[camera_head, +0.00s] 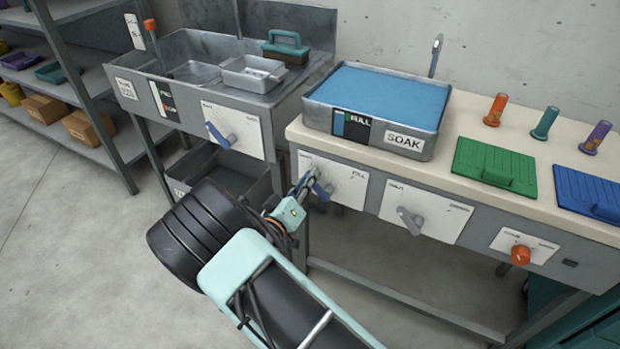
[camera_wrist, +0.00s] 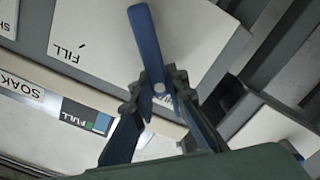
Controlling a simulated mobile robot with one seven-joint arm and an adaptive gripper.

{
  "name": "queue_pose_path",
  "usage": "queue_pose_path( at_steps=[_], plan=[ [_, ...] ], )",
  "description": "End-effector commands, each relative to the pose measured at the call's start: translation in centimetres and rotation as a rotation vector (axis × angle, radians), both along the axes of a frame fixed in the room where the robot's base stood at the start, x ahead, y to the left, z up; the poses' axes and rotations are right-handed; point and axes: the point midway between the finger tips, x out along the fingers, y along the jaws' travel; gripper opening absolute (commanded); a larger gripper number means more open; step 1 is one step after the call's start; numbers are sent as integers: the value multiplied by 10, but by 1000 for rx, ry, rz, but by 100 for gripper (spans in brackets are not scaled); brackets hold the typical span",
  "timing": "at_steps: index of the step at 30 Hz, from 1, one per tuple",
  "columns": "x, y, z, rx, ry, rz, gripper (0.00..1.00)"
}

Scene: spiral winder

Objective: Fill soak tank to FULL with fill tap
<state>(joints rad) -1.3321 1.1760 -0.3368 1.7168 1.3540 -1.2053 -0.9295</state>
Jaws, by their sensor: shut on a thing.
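The soak tank (camera_head: 431,147) is a grey metal basin on the counter. Blue water (camera_head: 380,92) stands close to its rim. Its front carries a SOAK label and a gauge (camera_head: 352,127) marked FULL with a blue area; the gauge also shows upside down in the wrist view (camera_wrist: 86,117). The fill tap is a blue lever (camera_wrist: 144,35) on a white plate (camera_head: 345,178) marked FILL, below the tank. My gripper (camera_wrist: 160,95) is shut on the blue lever near its pivot; in the head view my gripper (camera_head: 308,188) reaches the plate. The lever's inner part is partly hidden by the fingers.
A grey lever (camera_head: 408,220) sits on the plate to the right, and an orange knob (camera_head: 521,255) beyond it. A sink with another blue lever (camera_head: 218,135) stands left. Green (camera_head: 495,168) and blue boards lie on the counter. Open floor is at left.

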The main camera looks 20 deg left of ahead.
Motion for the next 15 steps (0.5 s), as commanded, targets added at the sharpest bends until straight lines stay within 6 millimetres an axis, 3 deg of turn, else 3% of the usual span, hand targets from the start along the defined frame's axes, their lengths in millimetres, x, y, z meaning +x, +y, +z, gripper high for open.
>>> queue_pose_path(
  at_steps=[7,8,9,12,15],
  plan=[
    [-1,1,-2,-6,4,4,0],
    [-1,1,-2,-6,4,4,14],
    [-1,1,-2,-6,4,4,19],
    [-1,1,-2,-5,3,3,30],
    [-1,1,-1,-4,2,2,32]
  ],
)
